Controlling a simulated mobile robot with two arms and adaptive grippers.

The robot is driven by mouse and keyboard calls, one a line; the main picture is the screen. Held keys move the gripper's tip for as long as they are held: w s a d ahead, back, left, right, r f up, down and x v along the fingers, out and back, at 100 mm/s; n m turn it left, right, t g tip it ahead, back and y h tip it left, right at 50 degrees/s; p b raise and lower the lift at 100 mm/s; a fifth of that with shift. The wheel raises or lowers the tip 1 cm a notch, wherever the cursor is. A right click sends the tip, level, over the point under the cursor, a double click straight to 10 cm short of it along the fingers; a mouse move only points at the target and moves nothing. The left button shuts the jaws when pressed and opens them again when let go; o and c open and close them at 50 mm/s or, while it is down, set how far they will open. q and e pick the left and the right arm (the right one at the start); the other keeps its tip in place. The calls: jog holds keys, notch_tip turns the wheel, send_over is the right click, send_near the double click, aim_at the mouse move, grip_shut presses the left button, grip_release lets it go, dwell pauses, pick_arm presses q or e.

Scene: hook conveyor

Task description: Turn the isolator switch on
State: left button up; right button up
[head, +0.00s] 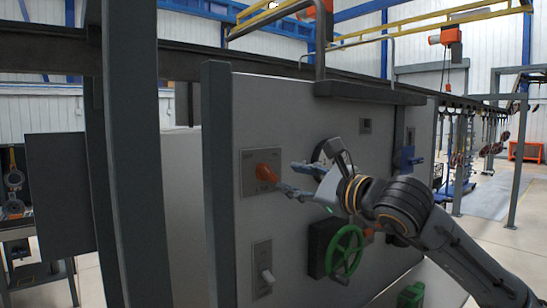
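The isolator switch (266,172) is an orange-red rotary handle on a square grey plate (249,185), at the upper left of the upright grey panel (285,105). The plate carries small markings that I cannot read clearly. The handle points roughly sideways, tilted slightly. My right gripper (286,177) reaches in from the right, just right of the handle. Its two fingers are spread apart, with the tips close to the handle's right end. I cannot tell whether they touch it. My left gripper is not in view.
Below the switch is a pale lever (266,274) on a plate. A green handwheel (344,250) sits lower right, and a blue handle (409,158) farther right. A dark post (219,185) edges the panel's left side.

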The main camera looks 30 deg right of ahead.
aim_at(270, 173)
jog(key=w+p, duration=0.1)
jog(key=w, duration=0.1)
jog(key=w+p, duration=0.1)
jog(key=w, duration=0.1)
jog(key=w+p, duration=0.1)
jog(key=w, duration=0.1)
jog(key=shift+a+r, duration=0.15)
jog(key=shift+a, duration=0.15)
jog(key=shift+w+f+p, duration=0.2)
jog(key=shift+w+p, duration=0.15)
jog(key=shift+w, duration=0.2)
grip_shut()
